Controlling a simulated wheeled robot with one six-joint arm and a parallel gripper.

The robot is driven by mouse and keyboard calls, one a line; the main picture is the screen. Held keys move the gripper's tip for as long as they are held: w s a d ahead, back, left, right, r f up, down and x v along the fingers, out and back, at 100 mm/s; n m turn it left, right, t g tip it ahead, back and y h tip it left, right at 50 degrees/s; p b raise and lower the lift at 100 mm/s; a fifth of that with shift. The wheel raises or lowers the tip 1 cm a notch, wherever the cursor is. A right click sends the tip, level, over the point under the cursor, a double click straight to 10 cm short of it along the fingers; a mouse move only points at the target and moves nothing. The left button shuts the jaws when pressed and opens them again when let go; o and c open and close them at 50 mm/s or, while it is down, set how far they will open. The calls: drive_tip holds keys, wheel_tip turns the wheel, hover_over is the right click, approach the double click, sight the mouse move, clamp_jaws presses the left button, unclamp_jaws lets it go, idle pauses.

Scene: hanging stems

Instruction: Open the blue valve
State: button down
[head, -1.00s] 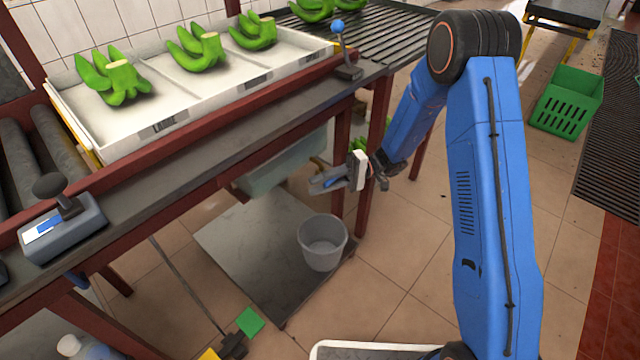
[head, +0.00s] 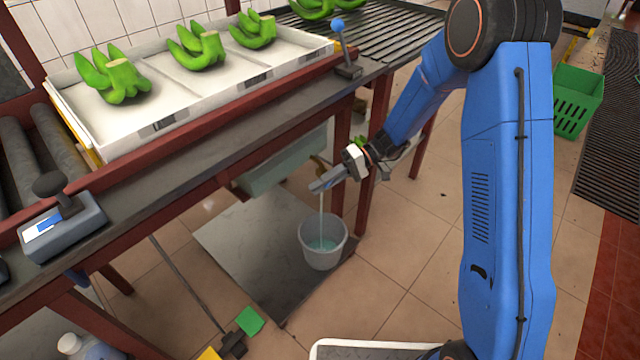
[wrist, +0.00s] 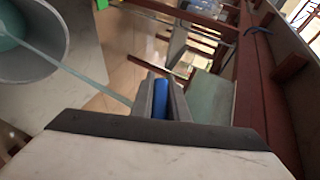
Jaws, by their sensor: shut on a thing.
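My gripper (head: 322,182) is under the table's front edge, beside the pale green tank (head: 282,168). In the wrist view my gripper (wrist: 160,98) has its two grey fingers shut on the blue valve handle (wrist: 161,106), which shows between them. In the head view the fingers mostly hide the handle. A yellowish tap body (head: 319,163) shows just behind the fingers. A thin stream of water (head: 321,212) falls from there into the grey bucket (head: 308,240), which holds some water. The bucket also shows in the wrist view (wrist: 45,65).
The red-framed table (head: 200,160) is close above my gripper, with a leg (head: 361,195) just right of it. A green crate (head: 578,100) stands far right. The tiled floor between is mostly clear.

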sight(328, 184)
drive_tip(key=t+h, duration=0.2)
drive_tip(key=w+d+f+n+t+h, duration=0.1)
drive_tip(key=t+h, duration=0.1)
drive_tip(key=f+n+t+h, duration=0.1)
drive_tip(key=t+h, duration=0.1)
drive_tip(key=shift+w+d+t+h, duration=0.15)
drive_tip(key=shift+w+t+h, duration=0.15)
drive_tip(key=shift+w+t, duration=0.1)
drive_tip(key=shift+w+d+f+n+t+h, duration=0.15)
drive_tip(key=shift+w+n+t+h, duration=0.1)
drive_tip(key=shift+t+h, duration=0.25)
drive_tip(key=shift+w+d+r+n+t+h, duration=0.15)
drive_tip(key=shift+n+t+h, duration=0.15)
drive_tip(key=shift+t, duration=0.3)
drive_tip(key=shift+d+f, duration=0.1)
drive_tip(key=c, duration=1.7)
unclamp_jaws()
drive_tip(key=v, duration=1.7)
drive_tip(key=shift+s, duration=0.25)
